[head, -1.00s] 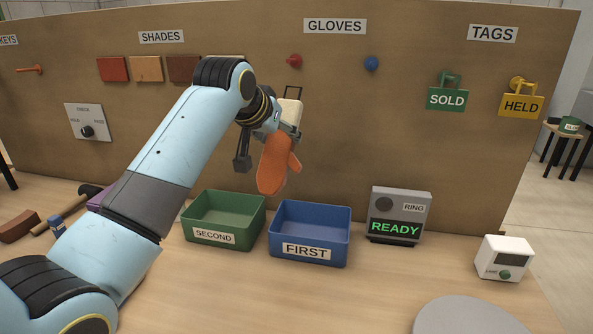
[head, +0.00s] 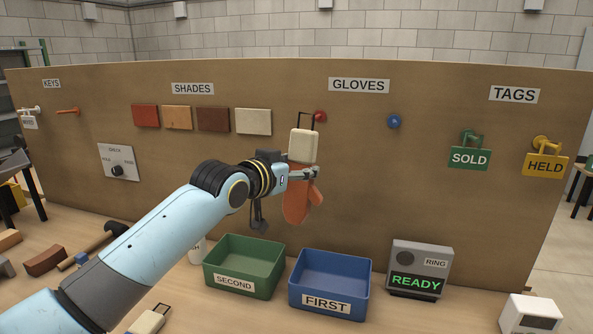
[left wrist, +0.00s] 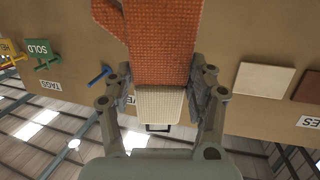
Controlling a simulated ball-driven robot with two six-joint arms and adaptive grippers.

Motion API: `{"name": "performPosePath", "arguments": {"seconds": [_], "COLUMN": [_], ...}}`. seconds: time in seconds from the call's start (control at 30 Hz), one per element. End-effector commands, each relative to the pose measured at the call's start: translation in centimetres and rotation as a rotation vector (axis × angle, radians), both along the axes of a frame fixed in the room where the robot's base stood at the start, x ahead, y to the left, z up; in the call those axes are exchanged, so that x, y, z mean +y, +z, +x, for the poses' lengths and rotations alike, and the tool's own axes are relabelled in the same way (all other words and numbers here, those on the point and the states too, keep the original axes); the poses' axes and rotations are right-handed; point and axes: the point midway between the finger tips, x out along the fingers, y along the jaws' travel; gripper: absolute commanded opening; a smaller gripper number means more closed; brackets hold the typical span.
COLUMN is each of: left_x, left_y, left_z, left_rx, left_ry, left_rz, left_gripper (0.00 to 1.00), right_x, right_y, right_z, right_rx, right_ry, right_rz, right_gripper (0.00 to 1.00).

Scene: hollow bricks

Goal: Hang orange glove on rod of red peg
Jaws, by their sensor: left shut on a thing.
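The orange glove (head: 299,205) hangs upright with its cream cuff (head: 303,146) and a dark wire loop (head: 306,121) on top. My left gripper (head: 303,174) is shut on it near the cuff's lower edge. The glove also fills the upper middle of the left wrist view (left wrist: 160,42), between the fingers (left wrist: 158,92). The red peg (head: 321,117) shows on the board just right of the loop, at about its height. I cannot tell the depth gap between them. The red peg is hidden in the left wrist view. My right gripper is not in view.
A blue peg (head: 394,121) is to the right under the GLOVES label (head: 359,85). Shade tiles (head: 253,121) are to the left. The green bin (head: 244,291) and blue bin (head: 330,311) stand below. A cream cuff with a loop (head: 148,320) lies by my arm.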

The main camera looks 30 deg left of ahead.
Motion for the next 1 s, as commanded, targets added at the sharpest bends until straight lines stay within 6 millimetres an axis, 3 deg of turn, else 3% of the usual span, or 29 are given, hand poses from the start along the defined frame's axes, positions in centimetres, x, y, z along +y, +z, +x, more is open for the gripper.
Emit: {"name": "performPosePath", "arguments": {"seconds": [1.0], "left_x": [1.7], "left_y": [-0.8], "left_z": [6.5], "left_rx": [0.0], "left_ry": [0.001], "left_rz": [0.001], "left_gripper": [0.22], "right_x": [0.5], "right_y": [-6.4], "right_z": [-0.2], "right_rx": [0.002], "right_ry": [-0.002], "right_rz": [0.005], "right_gripper": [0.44]}}
